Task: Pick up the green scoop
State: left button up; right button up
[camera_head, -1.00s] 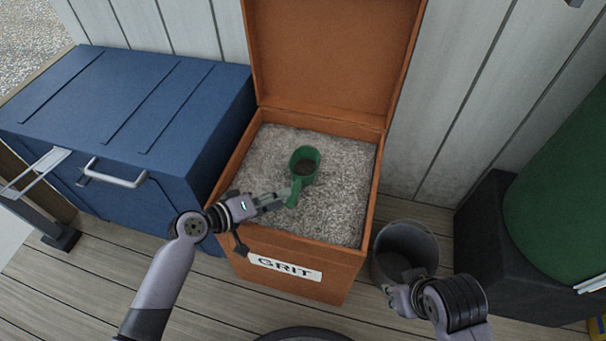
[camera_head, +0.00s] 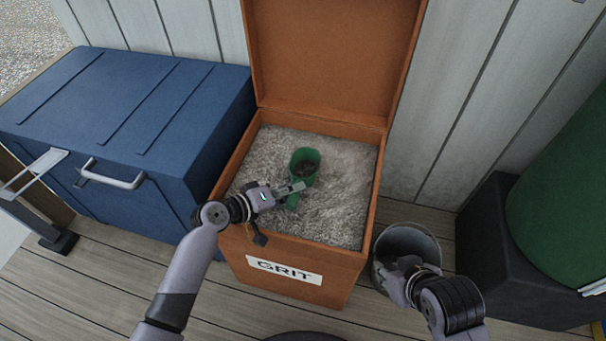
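The green scoop (camera_head: 304,164) lies on the grit (camera_head: 338,190) inside the orange grit box (camera_head: 374,195), whose lid stands open.
A blue chest (camera_head: 130,110) with a metal handle stands left of the grit box. A green barrel (camera_head: 565,190) on a black stand (camera_head: 482,255) is at the right. The box rim (camera_head: 290,238) surrounds the grit. Wooden decking lies in front.

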pick_arm(q)
grip_shut()
jog(key=shift+r, duration=0.1)
dwell(0.4)
